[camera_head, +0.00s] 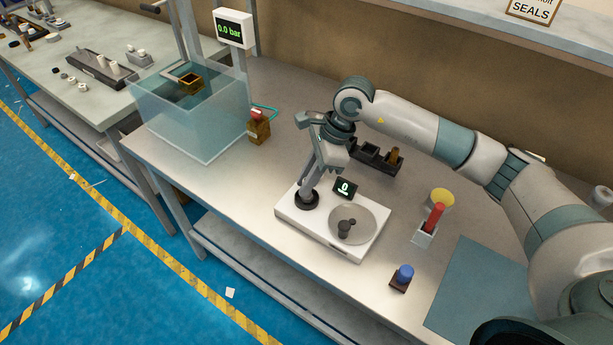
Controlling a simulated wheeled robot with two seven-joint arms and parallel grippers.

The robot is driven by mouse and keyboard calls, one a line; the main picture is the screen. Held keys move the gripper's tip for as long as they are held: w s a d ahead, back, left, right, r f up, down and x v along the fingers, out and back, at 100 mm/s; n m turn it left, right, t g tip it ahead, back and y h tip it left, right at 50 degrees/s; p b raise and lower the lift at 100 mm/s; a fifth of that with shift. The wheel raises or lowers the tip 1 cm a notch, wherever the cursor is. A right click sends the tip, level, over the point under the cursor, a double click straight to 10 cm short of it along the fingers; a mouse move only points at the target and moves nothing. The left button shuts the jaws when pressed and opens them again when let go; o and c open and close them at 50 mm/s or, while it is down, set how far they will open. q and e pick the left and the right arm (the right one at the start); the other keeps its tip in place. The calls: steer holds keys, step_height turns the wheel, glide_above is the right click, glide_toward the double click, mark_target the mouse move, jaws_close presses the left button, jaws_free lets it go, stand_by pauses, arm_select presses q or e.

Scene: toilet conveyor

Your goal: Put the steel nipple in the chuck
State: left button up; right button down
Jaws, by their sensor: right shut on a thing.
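My right gripper (309,186) points down at the left part of a white station with a small display reading 0. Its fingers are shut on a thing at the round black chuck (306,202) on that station. I take the held thing to be the steel nipple, but it is too small and too hidden by the fingers to make out. I cannot tell whether it is inside the chuck or just above it. My left gripper is out of view.
A dark rack (375,157) stands behind. A red-handled tool (435,217), yellow cup (441,197) and blue-capped block (402,277) are right. A water tank (190,118) is left.

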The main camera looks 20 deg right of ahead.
steer(key=shift+f, duration=0.15)
steer(key=shift+f, duration=0.15)
steer(key=c, duration=1.7)
jaws_free()
